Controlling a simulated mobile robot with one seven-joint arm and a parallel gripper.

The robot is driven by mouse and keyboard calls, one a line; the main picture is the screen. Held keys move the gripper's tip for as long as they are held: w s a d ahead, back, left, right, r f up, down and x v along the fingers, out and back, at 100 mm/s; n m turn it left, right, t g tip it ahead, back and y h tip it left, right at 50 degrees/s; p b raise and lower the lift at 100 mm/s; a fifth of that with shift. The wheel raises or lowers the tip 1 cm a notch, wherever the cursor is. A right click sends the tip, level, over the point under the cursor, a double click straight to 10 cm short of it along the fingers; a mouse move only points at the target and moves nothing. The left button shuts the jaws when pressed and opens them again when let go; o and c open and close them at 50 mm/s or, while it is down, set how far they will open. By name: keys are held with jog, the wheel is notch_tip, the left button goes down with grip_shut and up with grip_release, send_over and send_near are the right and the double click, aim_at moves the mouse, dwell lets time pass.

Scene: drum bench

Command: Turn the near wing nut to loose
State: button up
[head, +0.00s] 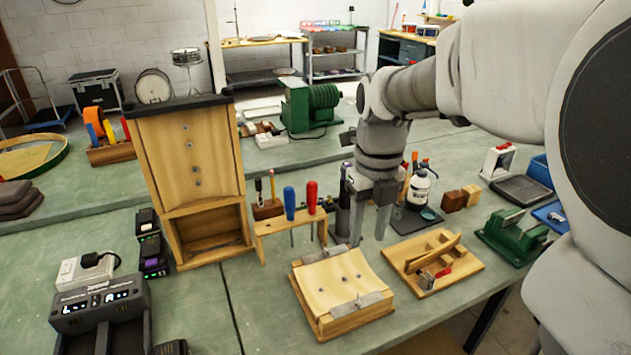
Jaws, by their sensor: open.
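A wooden fixture (322,322) stands on the green bench in the middle front. A curved pale wood panel (330,284) with several dark holes or studs lies on it. A near grey metal bar (357,305) lies across its front edge and a far grey bar (324,254) across its back edge. A small raised bit shows on the near bar, but it is too small to make out as a wing nut or to read its turn. My gripper (370,228) points down, open and empty, above the back right of the fixture, apart from the near bar.
A wooden tray (455,268) with a red-handled tool stands close on the right. A screwdriver rack (290,222) stands behind left, and a tall wooden cabinet (190,150) beyond it. A white bottle (419,190) stands behind right.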

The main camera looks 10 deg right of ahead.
jog(key=b, duration=0.5)
send_near(359, 302)
jog(key=shift+m, duration=0.4)
jog(key=f, duration=0.5)
jog(key=w+f, duration=0.1)
jog(key=f, duration=0.2)
jog(key=shift+f, duration=0.35)
jog(key=shift+p, duration=0.3)
grip_shut()
